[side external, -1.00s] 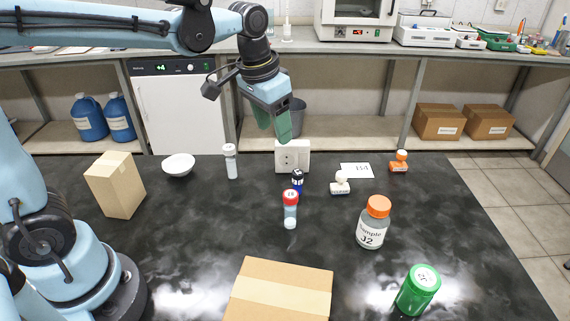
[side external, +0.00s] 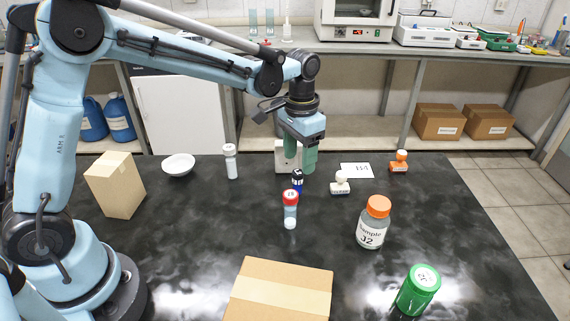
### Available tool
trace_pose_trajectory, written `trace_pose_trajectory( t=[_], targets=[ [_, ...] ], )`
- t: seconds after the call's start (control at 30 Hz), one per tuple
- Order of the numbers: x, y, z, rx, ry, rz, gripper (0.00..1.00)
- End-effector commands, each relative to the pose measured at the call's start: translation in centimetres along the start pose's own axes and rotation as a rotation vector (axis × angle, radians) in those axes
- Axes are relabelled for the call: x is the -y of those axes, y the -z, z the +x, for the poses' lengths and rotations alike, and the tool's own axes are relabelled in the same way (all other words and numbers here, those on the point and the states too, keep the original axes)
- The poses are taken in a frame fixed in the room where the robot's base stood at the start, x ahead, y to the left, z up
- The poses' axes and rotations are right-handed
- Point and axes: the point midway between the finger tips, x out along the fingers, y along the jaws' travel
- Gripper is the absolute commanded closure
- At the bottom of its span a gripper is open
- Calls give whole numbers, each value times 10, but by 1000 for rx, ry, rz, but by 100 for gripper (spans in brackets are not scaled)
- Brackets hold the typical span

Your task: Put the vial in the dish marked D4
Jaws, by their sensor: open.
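A clear vial with a red cap (side external: 290,211) stands upright on the black bench near the middle. A second, white-capped vial or small bottle (side external: 231,162) stands further back to the left. A shallow white dish (side external: 179,165) sits at the back left; I cannot read any D4 mark on it. My gripper (side external: 300,164) points down with its green fingers open and empty.
A white socket box (side external: 283,158) is partly hidden behind my gripper. A cream stamp (side external: 340,183), an orange stamp (side external: 399,162) and a card (side external: 356,170) are right. An orange-capped jar (side external: 373,222), green bottle (side external: 418,290) and cardboard boxes (side external: 280,292) (side external: 115,184) stand around.

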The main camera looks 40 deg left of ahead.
Motion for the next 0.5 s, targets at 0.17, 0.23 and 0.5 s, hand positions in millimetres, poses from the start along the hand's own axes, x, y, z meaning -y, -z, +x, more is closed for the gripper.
trace_pose_trajectory(
  t=[0.17, 0.23, 0.5],
  targets=[
    [0, 0, 10, 0, 0, 0, 42],
    [0, 0, 17, 0, 0, 0, 42],
    [1, -2, 52, -1, 0, 0, 42]
  ],
)
